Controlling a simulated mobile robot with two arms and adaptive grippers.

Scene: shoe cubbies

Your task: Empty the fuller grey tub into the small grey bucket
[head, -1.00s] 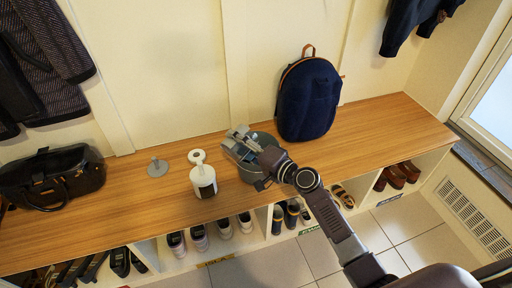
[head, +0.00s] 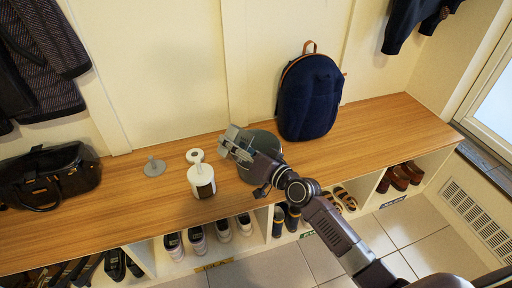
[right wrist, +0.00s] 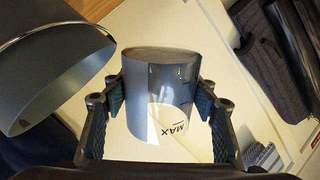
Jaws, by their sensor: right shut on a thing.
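My right gripper (head: 232,143) is shut on a small grey tub. In the right wrist view, the tub (right wrist: 160,88) is between the two finger pads, has a "MAX" mark on its side and a brownish top surface. Its tilt and how full it is are hard to tell. The grey bucket (head: 263,142) stands on the bench, partly hidden behind my right gripper and wrist. In the right wrist view the bucket (right wrist: 48,62) is at upper left with its wide rim beside the tub, apart from it. No second grey tub is clear. My left gripper is out of view.
On the wooden bench (head: 390,125), a white canister (head: 201,181), a white ring (head: 194,156) and a grey disc with a knob (head: 154,167) stand left of the bucket. A navy backpack (head: 310,98) stands close behind right. A black bag (head: 48,176) is far left. Shoes fill cubbies below.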

